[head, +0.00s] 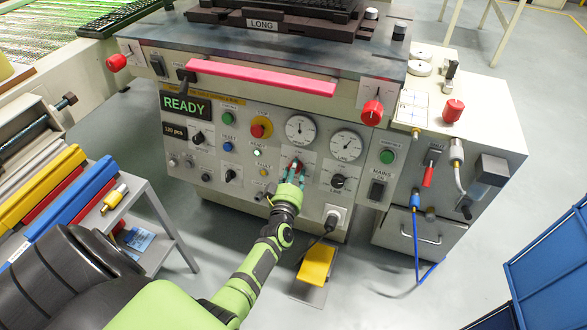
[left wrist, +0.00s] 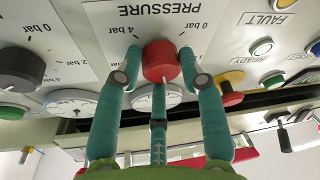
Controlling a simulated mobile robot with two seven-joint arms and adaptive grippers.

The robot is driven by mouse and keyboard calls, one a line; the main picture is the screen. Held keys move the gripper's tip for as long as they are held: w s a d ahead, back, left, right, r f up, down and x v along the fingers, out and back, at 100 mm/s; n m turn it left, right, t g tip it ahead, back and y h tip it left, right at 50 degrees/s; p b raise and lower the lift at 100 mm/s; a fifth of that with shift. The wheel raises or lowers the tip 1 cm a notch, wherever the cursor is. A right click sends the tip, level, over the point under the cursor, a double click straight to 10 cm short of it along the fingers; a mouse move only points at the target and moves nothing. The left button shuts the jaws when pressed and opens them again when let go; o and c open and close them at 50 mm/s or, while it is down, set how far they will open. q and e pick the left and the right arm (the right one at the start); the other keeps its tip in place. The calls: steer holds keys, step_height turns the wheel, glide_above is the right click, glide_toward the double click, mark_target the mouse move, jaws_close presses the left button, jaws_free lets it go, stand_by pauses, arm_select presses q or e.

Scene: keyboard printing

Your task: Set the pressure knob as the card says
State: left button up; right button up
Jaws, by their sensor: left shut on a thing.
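The red pressure knob (left wrist: 160,62) sits on a white plate marked PRESSURE (left wrist: 158,12), upside down in the left wrist view. A bar scale runs around it, with a 0 bar mark on the right; the knob's pointer is not clear. My left gripper (left wrist: 160,68) has its teal fingers closed around the knob's sides. In the head view my left gripper (head: 291,173) reaches the panel and mostly covers the knob. A small white card (head: 411,107) with fine print lies at the machine's upper right; I cannot read it or tell whether it gives the setting. My right gripper is not in view.
Two dials (head: 299,129) (head: 346,145) are just above the gripper. A black knob (head: 338,181) is close on its right. A plugged cable (head: 331,222) and yellow pedal (head: 317,266) are below.

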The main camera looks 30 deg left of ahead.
arm_select(q)
steer(key=shift+a+r+n+g+y+p, duration=0.1)
steer(key=shift+n+g+y+p, duration=0.3)
steer(key=shift+n, duration=0.8)
steer(key=shift+a+r+n+g+y+p, duration=0.1)
steer(key=shift+n+g+y+p, duration=0.3)
steer(key=shift+n, duration=0.8)
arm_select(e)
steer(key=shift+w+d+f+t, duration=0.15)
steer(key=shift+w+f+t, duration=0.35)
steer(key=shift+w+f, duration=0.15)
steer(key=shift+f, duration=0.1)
arm_select(q)
steer(key=o, duration=1.1)
steer(key=shift+f, duration=0.1)
steer(key=shift+d, duration=0.2)
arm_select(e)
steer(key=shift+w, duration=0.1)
